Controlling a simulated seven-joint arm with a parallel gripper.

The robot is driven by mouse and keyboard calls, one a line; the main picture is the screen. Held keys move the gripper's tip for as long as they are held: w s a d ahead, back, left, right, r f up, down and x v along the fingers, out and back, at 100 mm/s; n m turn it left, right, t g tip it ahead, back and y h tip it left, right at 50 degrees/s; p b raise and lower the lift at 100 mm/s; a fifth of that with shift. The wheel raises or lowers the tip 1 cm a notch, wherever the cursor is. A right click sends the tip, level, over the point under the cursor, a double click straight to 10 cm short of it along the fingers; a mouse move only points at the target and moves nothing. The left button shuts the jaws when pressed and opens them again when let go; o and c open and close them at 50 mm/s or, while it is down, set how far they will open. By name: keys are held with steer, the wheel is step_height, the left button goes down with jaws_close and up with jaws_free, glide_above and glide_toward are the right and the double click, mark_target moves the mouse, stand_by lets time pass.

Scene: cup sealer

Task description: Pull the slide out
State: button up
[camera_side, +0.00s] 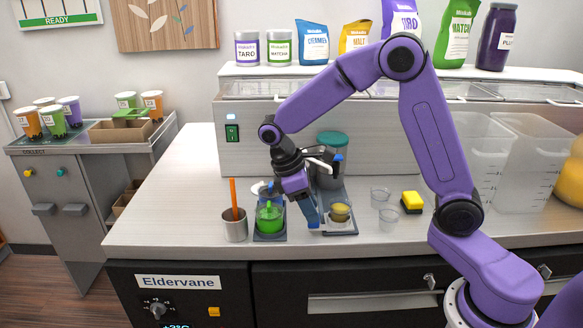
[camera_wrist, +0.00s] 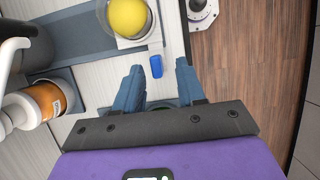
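The sealer (camera_side: 333,165) stands on the counter with a dark cylindrical body and a teal top. Its slide (camera_side: 343,228) is a grey tray at its foot, holding a cup with yellow contents (camera_side: 341,212). In the wrist view the yellow-filled cup (camera_wrist: 128,18) sits in the slide at the top, and a small blue tab (camera_wrist: 156,66) shows at its edge. My gripper (camera_side: 312,222) points down beside the slide. In the wrist view my gripper (camera_wrist: 159,68) is open, with the blue tab between the fingertips and gaps on both sides. Whether the fingers are low enough to straddle it is unclear.
A green-filled cup (camera_side: 269,218) stands on a dark base left of my gripper. The counter's front edge is close.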

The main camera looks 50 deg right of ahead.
steer(key=v, duration=1.4)
steer(key=shift+r, duration=0.1)
steer(key=s+f+n+t+y, duration=0.1)
steer(key=s+f, duration=0.2)
steer(key=s, duration=0.6)
steer(key=s+d+f+n+t+y, duration=0.1)
steer(key=s+f, duration=0.2)
steer(key=s, duration=0.6)
steer(key=s+d+f+n+t+y, duration=0.1)
steer(key=s+f, duration=0.2)
steer(key=s, duration=0.6)
steer(key=shift+s+d+f+n+y, duration=0.15)
steer(key=shift+s+f+n+y, duration=0.15)
steer(key=shift+s, duration=0.1)
